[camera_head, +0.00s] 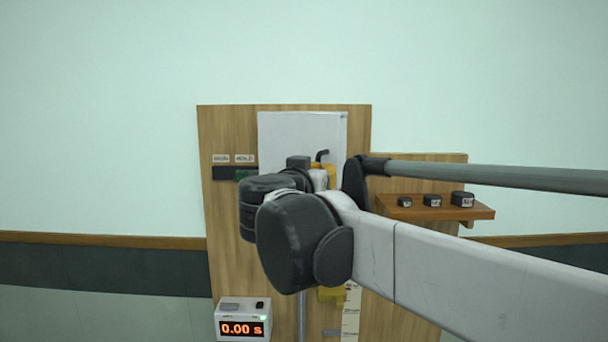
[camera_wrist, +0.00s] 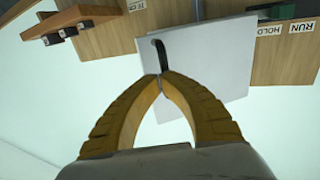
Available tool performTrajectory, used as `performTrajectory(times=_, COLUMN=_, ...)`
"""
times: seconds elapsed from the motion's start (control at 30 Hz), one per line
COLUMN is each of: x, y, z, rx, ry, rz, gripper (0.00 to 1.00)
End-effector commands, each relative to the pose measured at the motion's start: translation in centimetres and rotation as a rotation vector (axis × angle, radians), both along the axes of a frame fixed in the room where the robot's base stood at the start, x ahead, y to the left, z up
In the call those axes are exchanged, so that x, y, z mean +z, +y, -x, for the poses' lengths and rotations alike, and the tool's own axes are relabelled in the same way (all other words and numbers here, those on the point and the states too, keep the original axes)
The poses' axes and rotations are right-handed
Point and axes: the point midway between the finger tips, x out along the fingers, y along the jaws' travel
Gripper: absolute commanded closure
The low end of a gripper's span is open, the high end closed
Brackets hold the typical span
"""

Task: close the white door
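The white door (camera_head: 300,135) is a pale flat panel in front of the upper part of the wooden board. It also fills the upper middle of the wrist view (camera_wrist: 215,65), which is upside down. A black hooked handle (camera_wrist: 161,52) shows against it in that view and near its lower right edge in the head view (camera_head: 322,154). My gripper (camera_wrist: 160,77) has yellow fingers whose tips meet at the end of the handle. I cannot tell whether they touch it. My arm hides the door's lower part in the head view, and how far the door stands open is unclear.
A wooden shelf (camera_head: 440,209) with labelled black blocks (camera_head: 432,200) stands at the right. A timer reading 0.00 s (camera_head: 242,320) is below left. A dark slot with HOLD and RUN labels (camera_head: 235,173) is left of the door. The wall above is clear.

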Motion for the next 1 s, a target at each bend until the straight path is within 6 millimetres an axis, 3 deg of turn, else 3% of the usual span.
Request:
performTrajectory(times=0.1, x=-0.2, y=-1.9, z=-1.4, rx=0.072, ry=0.0, rz=0.0, gripper=1.0)
performTrajectory(times=0.5, x=-0.1, y=-5.3, z=-6.9, rx=0.069, ry=0.0, rz=0.0, gripper=1.0)
performTrajectory(times=0.73, x=0.0, y=-6.2, z=-9.0, rx=0.07, ry=0.0, rz=0.0, gripper=1.0)
performTrajectory(times=1.0, x=0.0, y=-6.5, z=-9.9, rx=0.071, ry=0.0, rz=0.0, gripper=1.0)
